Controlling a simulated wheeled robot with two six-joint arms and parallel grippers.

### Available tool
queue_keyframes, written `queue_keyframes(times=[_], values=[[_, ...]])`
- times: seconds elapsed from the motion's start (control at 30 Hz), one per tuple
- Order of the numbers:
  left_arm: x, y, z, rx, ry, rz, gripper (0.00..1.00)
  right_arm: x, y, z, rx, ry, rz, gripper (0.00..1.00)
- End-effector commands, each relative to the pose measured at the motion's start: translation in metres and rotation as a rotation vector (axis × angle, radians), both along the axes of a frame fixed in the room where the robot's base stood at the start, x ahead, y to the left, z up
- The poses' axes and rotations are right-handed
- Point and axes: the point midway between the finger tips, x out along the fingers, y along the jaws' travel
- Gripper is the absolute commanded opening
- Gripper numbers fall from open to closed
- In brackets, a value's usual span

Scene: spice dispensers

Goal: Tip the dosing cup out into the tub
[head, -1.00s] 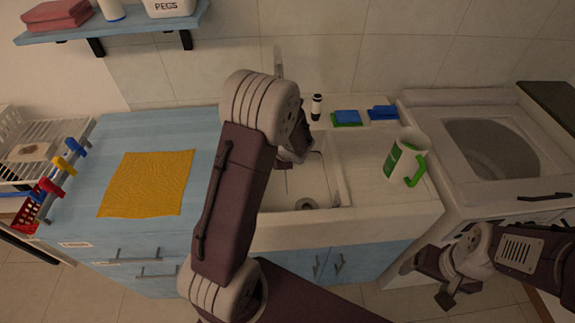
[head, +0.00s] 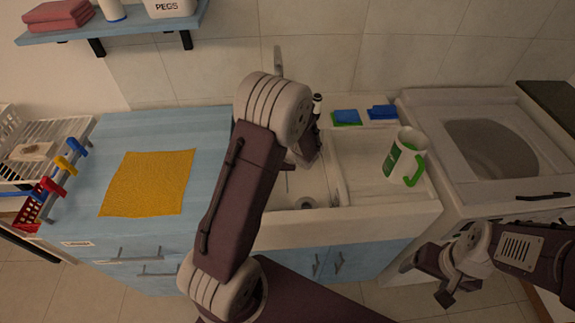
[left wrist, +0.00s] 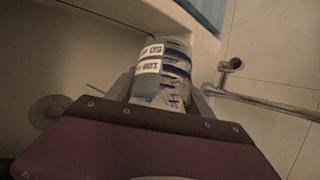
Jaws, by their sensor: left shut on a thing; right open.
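The dosing cup (left wrist: 150,78) is clear, with blue bands and white labels reading 50 and 100. It shows in the left wrist view between the fingers of my left gripper (left wrist: 163,90), which is shut on it. Its lower part is hidden by the gripper body, and I cannot tell what is inside. In the head view my left gripper (head: 306,152) is over the white sink tub (head: 322,192), and the arm hides the cup. A drain (left wrist: 48,110) shows at the left in the wrist view. My right gripper (head: 428,280) is open and empty, low in front of the counter.
Blue and green sponges (head: 346,117) lie on the back ledge near a black-capped bottle (head: 317,104). A tap (head: 278,62) rises behind the arm. A yellow cloth (head: 148,183) lies on the blue counter.

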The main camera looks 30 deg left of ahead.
Motion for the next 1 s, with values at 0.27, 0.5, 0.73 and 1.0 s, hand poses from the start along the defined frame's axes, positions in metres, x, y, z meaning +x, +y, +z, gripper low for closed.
queue_keyframes(times=[0.27, 0.5, 0.73, 1.0], values=[[0.0005, -0.0029, 0.0007, 0.031, 0.004, 0.000, 0.00, 0.0000, 0.0000, -0.0021, 0.000, 0.000, 0.000, 0.80], [0.0005, -0.0053, 0.0013, 0.056, 0.009, -0.001, 0.00, 0.0000, 0.0000, -0.0038, 0.000, 0.000, 0.000, 0.80], [0.0012, -0.0072, 0.0020, 0.081, 0.012, 0.001, 0.00, 0.0000, 0.0000, -0.0059, 0.000, 0.000, 0.000, 0.80], [0.0015, -0.0099, 0.0028, 0.111, 0.017, 0.000, 0.00, 0.0000, 0.0000, -0.0082, 0.000, 0.000, 0.000, 0.80]])
